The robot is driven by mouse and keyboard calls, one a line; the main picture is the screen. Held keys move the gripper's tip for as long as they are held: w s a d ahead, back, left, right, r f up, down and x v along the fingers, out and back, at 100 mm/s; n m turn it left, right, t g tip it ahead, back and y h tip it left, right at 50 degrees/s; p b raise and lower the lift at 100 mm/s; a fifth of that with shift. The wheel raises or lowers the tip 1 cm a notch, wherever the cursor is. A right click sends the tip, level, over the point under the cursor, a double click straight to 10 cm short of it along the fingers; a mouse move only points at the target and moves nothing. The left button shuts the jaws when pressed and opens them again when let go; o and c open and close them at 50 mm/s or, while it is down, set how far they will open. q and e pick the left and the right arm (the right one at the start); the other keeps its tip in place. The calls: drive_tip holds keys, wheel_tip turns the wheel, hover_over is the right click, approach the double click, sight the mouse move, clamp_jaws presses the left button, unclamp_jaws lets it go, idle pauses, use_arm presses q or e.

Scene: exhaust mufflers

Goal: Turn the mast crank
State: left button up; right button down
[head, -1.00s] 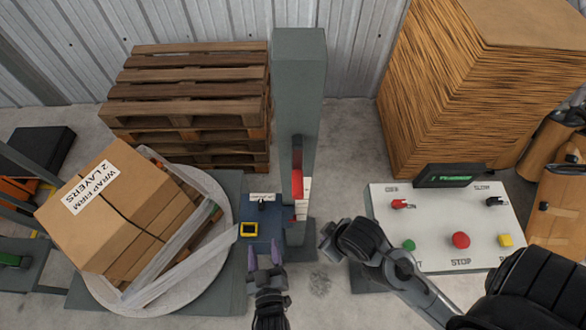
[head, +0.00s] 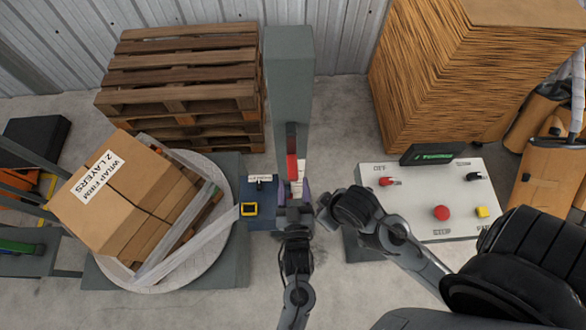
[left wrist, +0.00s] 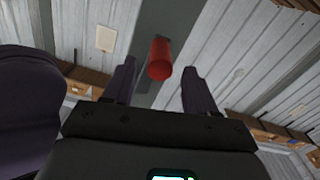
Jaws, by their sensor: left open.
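The grey mast (head: 289,85) stands upright in the middle of the head view. Its crank has a red handle (head: 292,168) low on the mast's near side. My left gripper (head: 293,194) is just below the handle in the head view, its purple fingers apart. In the left wrist view, the red handle (left wrist: 160,58) appears between the two open fingers, seemingly beyond their tips; contact cannot be seen. My right gripper (head: 326,212) is to the right of the left one, clear of the handle; its jaw state is unclear.
A blue box (head: 262,190) with a yellow-framed button sits left of the mast's foot. A tilted carton (head: 125,200) rests on a round turntable (head: 215,240) at left. A control panel (head: 410,205) stands at right. Stacked pallets (head: 185,80) and sheets (head: 440,90) are behind.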

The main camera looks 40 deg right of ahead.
sight(293, 173)
use_arm(q)
drive_tip(key=b+x, duration=0.1)
drive_tip(key=x, duration=0.2)
drive_tip(key=shift+w+d+f+b, duration=0.15)
drive_tip(key=shift+w+b, duration=0.05)
drive_tip(key=shift+b, duration=0.2)
drive_tip(key=shift+w+d, duration=0.35)
drive_tip(key=shift+w, duration=0.1)
clamp_jaws()
